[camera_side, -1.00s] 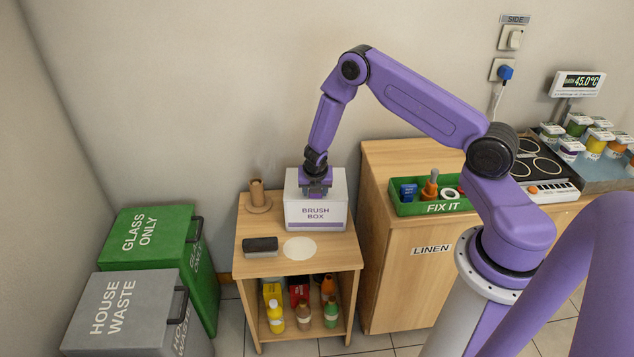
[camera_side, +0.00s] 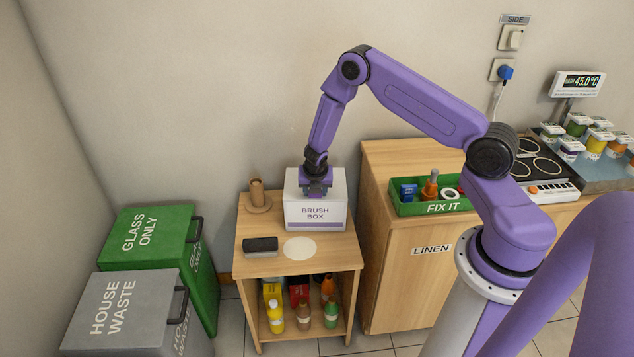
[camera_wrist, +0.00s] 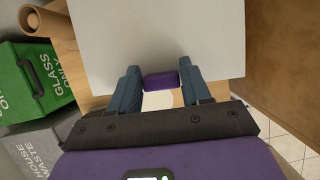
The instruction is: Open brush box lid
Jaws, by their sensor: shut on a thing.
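The white brush box (camera_side: 315,213) stands upright on the small wooden table, its label facing the front. Its lid looks closed in the side view, and its white top (camera_wrist: 150,40) fills much of the wrist view. My gripper (camera_side: 317,192) is at the front upper edge of the box. In the wrist view, the two blue fingers of my gripper (camera_wrist: 160,84) are shut on a purple tab (camera_wrist: 161,81) at the lid's front edge. In the side view my gripper hides that tab.
The small table (camera_side: 254,229) also holds a brown cardboard holder (camera_side: 257,196), a dark brush or eraser (camera_side: 261,246) and a pale round mat (camera_side: 299,248). The linen cabinet (camera_side: 400,285) stands close on the right. Green and grey bins (camera_side: 150,235) stand on the left.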

